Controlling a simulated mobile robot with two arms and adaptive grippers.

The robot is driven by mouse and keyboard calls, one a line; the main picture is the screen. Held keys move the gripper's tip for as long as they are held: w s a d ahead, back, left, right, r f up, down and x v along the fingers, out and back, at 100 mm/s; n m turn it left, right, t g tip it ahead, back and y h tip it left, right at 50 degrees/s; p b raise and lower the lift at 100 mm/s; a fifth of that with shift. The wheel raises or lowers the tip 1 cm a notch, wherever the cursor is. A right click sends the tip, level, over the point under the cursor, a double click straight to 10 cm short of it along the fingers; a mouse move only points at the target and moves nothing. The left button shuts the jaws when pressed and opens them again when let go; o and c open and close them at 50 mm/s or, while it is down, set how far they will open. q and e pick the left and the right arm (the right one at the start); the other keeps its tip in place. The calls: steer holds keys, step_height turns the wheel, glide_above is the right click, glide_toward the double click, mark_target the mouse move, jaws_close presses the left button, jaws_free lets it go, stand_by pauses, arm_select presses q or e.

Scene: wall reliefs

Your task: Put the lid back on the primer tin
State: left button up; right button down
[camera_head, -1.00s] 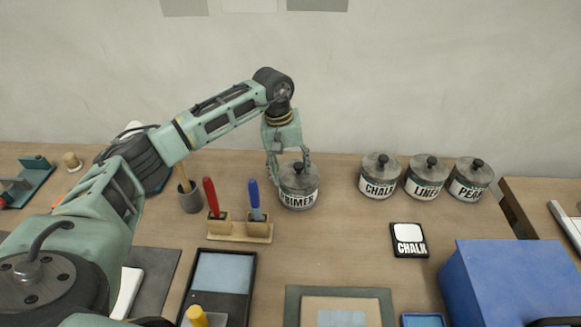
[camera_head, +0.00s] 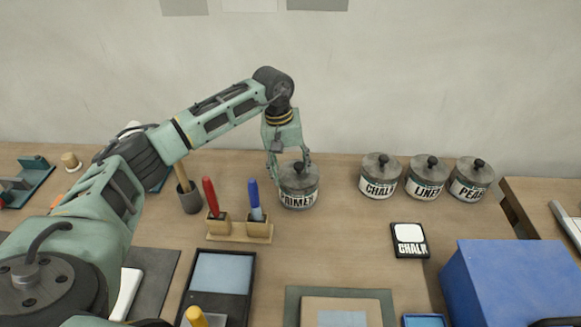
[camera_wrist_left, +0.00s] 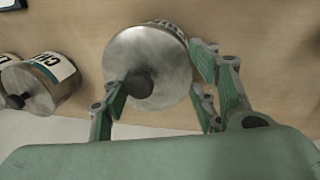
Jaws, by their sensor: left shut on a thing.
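The primer tin (camera_head: 299,200) stands upright near the back of the table, a grey tin with a white label. Its grey metal lid (camera_head: 308,182) with a black knob sits over the tin's mouth, with no clear gap. The lid also shows in the left wrist view (camera_wrist_left: 165,60). My left gripper (camera_head: 289,163) comes down from above and is shut on the lid, its green-padded fingers (camera_wrist_left: 162,97) on either side of the knob. The exact finger contact is hard to make out. My right gripper is not in view.
Lidded tins marked chalk (camera_head: 377,185), linen (camera_head: 422,187) and pearl (camera_head: 467,190) stand to the right. A wooden holder (camera_head: 239,237) with red- and blue-handled tools is close in front-left. A blue box (camera_head: 515,280) fills the front right. Table between primer and chalk is clear.

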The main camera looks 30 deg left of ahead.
arm_select(q)
steer(key=o, duration=1.2)
steer(key=shift+o, duration=0.6)
steer(key=o, duration=0.4)
steer(key=shift+r, duration=0.1)
steer(key=shift+r+p, duration=1.65)
steer(key=shift+r, duration=1.8)
steer(key=shift+c, duration=0.4)
